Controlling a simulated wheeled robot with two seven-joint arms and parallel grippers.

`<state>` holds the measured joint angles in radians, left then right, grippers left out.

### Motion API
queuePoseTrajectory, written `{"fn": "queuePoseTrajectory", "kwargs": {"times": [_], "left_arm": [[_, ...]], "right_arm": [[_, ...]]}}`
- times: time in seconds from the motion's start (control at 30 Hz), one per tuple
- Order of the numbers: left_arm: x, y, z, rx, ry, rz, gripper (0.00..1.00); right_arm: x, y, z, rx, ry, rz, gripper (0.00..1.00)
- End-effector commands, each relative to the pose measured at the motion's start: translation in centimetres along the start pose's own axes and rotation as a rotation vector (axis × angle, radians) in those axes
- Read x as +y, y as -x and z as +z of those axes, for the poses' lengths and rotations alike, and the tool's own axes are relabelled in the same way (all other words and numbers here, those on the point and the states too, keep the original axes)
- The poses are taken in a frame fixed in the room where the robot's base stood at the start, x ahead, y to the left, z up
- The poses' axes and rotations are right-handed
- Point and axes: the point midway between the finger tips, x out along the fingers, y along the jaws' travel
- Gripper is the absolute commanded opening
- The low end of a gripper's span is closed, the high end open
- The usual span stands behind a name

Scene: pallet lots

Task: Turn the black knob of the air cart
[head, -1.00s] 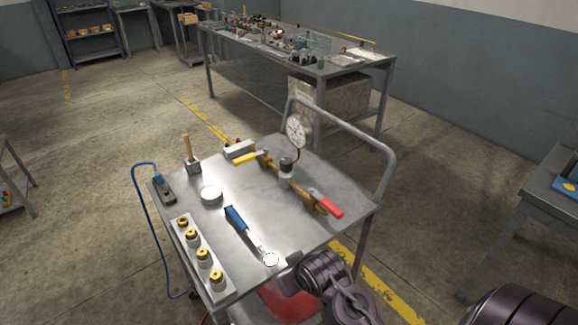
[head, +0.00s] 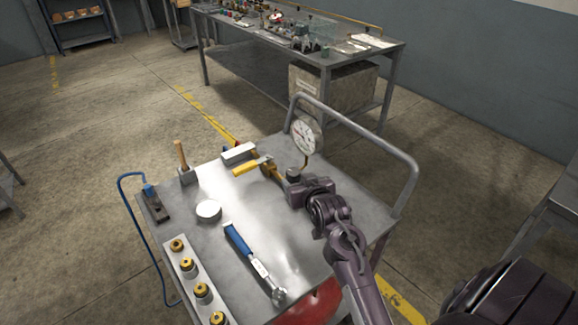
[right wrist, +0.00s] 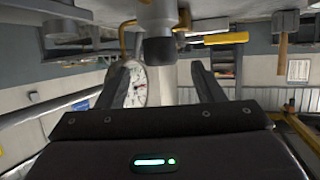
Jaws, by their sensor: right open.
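The black knob (head: 293,173) stands upright on the brass pipe assembly on the cart top (head: 225,180). Its lower part is hidden behind my right gripper (head: 298,190) in the head view. In the right wrist view, which is upside down, the knob (right wrist: 158,48) lies ahead of the fingertips, roughly centred between them. My right gripper (right wrist: 165,68) is open and empty, close to the knob; I cannot tell whether it touches. A round white gauge (head: 307,135) stands behind the knob. My left gripper is not in view.
A yellow lever (head: 253,166) sticks out left of the knob. A blue-handled wrench (head: 250,258), a white round tin (head: 208,211), a wooden-handled mallet (head: 182,160) and a rack of brass fittings (head: 190,268) lie on the cart. A handrail (head: 385,140) bounds its right side.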

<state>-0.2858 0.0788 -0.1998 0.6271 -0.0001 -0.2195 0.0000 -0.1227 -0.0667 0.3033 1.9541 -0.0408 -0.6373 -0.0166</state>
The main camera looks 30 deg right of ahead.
Motion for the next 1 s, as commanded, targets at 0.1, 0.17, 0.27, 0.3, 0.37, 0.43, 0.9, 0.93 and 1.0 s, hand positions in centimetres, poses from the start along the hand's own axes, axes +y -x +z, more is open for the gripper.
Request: {"fn": "queuePoseTrajectory", "kwargs": {"times": [0.1,0.17,0.27,0.3,0.37,0.43,0.9,0.93,1.0], "left_arm": [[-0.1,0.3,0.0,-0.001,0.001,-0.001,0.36],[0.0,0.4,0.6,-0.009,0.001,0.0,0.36],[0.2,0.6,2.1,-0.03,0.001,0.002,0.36],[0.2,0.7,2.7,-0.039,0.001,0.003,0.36],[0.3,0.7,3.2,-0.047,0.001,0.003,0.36],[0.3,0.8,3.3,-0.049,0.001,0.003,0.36],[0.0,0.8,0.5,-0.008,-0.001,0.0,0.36],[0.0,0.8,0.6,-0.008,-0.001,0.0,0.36],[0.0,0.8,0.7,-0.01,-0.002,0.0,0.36]], "right_arm": [[0.0,-1.5,-0.2,0.001,0.0,0.0,0.61],[0.0,-2.5,-0.2,0.0,0.0,0.0,0.61],[0.0,-4.2,-0.1,-0.001,0.0,-0.001,0.61],[0.0,-4.7,-0.1,-0.001,0.001,-0.001,0.61],[0.0,-5.5,-0.1,-0.002,0.001,-0.001,0.61],[-0.1,-6.2,0.0,-0.001,0.002,-0.001,0.61],[-0.1,-7.2,0.1,-0.003,0.002,-0.001,0.55],[-0.1,-7.2,0.1,-0.003,0.002,-0.001,0.51],[-0.1,-7.2,0.1,-0.003,0.002,-0.001,0.42]]}}
